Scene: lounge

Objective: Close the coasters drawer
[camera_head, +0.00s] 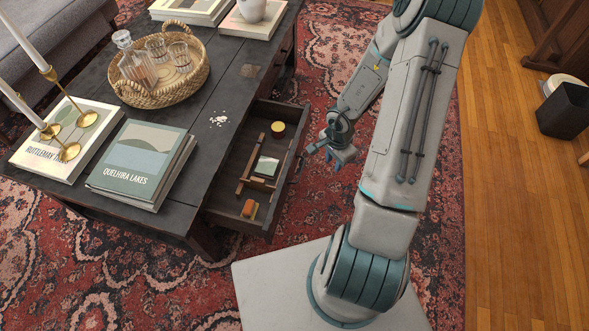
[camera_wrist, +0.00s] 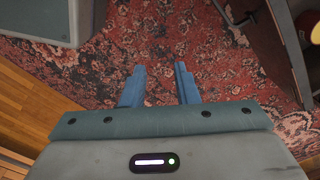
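A dark wooden drawer (camera_head: 232,223) stands pulled out from the right side of the black coffee table (camera_head: 218,95). It holds a round yellow-topped item (camera_head: 278,129), a wooden frame-like piece with a pale panel (camera_head: 266,167) and a small orange and green item (camera_head: 249,209). My gripper (camera_head: 338,150) hangs over the rug just right of the drawer front, apart from it. In the wrist view, the two blue fingers (camera_wrist: 160,77) are spread with only rug between them. A dark panel, apparently the drawer front (camera_wrist: 262,50), lies to their right.
On the tabletop are a basket tray (camera_head: 172,92) with a decanter and glasses, books (camera_head: 140,163) and candlesticks (camera_head: 68,151). A sofa (camera_head: 62,38) is at upper left. A black bin (camera_head: 566,112) stands at right. Patterned rug is clear around my gripper.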

